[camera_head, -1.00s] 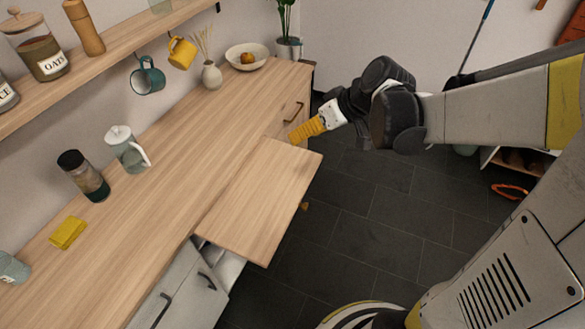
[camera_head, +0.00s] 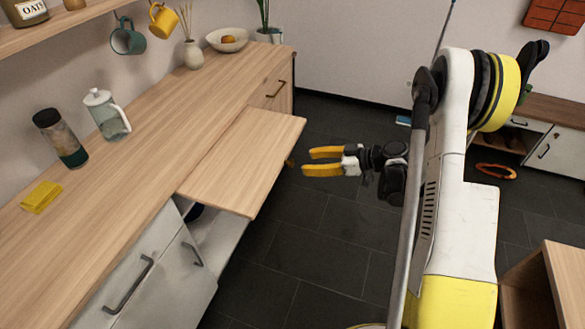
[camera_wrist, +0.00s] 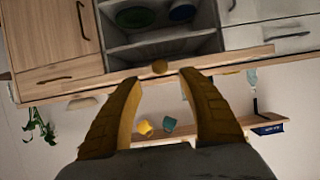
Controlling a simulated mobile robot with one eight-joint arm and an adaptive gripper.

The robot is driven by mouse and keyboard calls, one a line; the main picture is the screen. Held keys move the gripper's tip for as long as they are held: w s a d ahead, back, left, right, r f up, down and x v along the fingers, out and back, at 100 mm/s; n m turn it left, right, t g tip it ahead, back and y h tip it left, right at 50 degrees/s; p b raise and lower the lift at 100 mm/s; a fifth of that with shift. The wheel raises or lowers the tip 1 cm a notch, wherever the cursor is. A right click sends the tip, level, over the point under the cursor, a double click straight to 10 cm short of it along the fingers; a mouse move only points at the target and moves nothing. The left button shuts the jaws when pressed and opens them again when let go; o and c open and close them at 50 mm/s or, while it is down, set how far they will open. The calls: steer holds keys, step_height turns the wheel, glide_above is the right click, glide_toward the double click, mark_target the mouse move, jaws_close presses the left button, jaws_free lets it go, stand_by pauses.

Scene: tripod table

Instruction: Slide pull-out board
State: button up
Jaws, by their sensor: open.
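The pull-out board (camera_head: 240,160) is a light wooden panel that sticks out from the counter front in the head view. A small round knob (camera_head: 290,163) sits on its outer edge and also shows in the wrist view (camera_wrist: 160,67). My gripper (camera_head: 306,161) is open and empty, with two yellow fingers pointing at the knob. A small gap separates the fingertips from the knob in the head view. In the wrist view, the knob lies between and just beyond the fingertips (camera_wrist: 158,78).
The wooden counter (camera_head: 140,190) carries a dark shaker (camera_head: 60,138), a glass pitcher (camera_head: 107,115) and a yellow cloth (camera_head: 41,196). An open cabinet (camera_head: 222,240) is under the board. Dark floor tiles (camera_head: 320,250) beside the board are clear. A wooden unit (camera_head: 550,290) stands at lower right.

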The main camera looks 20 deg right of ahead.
mark_target(293, 163)
steer(key=b+x, duration=0.2)
steer(key=x, duration=0.5)
steer(key=shift+a+f, duration=0.1)
steer(key=shift+w, duration=0.1)
jaws_close()
